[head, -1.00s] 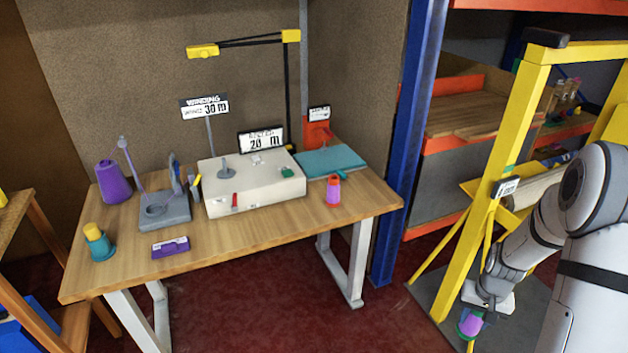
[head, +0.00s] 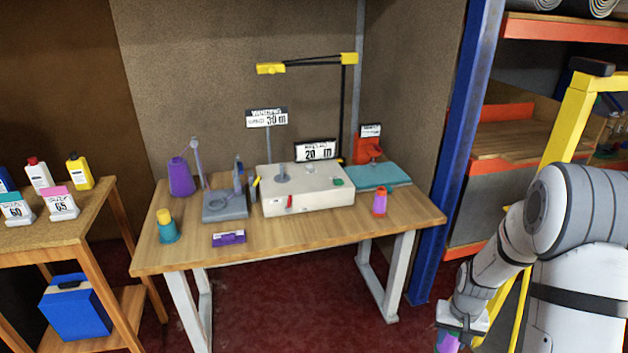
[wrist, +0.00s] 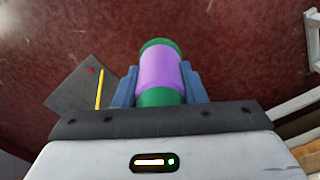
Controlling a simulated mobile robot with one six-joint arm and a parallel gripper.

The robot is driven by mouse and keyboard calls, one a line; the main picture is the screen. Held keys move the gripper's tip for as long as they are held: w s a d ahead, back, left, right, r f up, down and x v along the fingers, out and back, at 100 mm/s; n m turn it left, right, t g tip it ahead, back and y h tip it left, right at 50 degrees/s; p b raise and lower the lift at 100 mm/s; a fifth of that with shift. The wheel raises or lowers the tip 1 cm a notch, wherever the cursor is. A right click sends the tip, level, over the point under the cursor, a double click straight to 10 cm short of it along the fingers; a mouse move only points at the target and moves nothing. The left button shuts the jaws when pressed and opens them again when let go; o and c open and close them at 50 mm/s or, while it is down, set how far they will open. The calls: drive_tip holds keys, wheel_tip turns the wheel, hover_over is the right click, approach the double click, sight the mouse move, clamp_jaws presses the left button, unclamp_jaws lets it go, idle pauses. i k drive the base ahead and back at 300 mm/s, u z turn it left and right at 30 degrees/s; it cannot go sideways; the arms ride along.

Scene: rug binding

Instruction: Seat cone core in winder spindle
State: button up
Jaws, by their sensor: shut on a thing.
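My gripper (wrist: 158,92) is shut on a cone core (wrist: 160,68), purple in the middle with green ends. The core sticks out between the blue-grey fingers in the wrist view. In the head view the held core (head: 447,342) is low at the right, cut by the bottom edge, over the floor and off the table. The white winder box (head: 310,200) stands on the wooden table (head: 300,238). A grey spindle-like post (head: 283,174) with a round foot stands on its top left. My gripper is well right of and nearer than the winder.
The table also holds a purple cone (head: 181,178), a teal-and-yellow spool (head: 166,228), a grey stand (head: 224,205), a pink-and-orange spool (head: 379,203) and a teal pad (head: 376,176). A bottle table (head: 60,220) is at left. A blue post (head: 452,160) and yellow frame (head: 565,115) are at right.

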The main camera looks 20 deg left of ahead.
sight(281, 178)
drive_tip(key=u, duration=1.1)
drive_tip(key=i, duration=1)
drive_tip(key=u, duration=0.1)
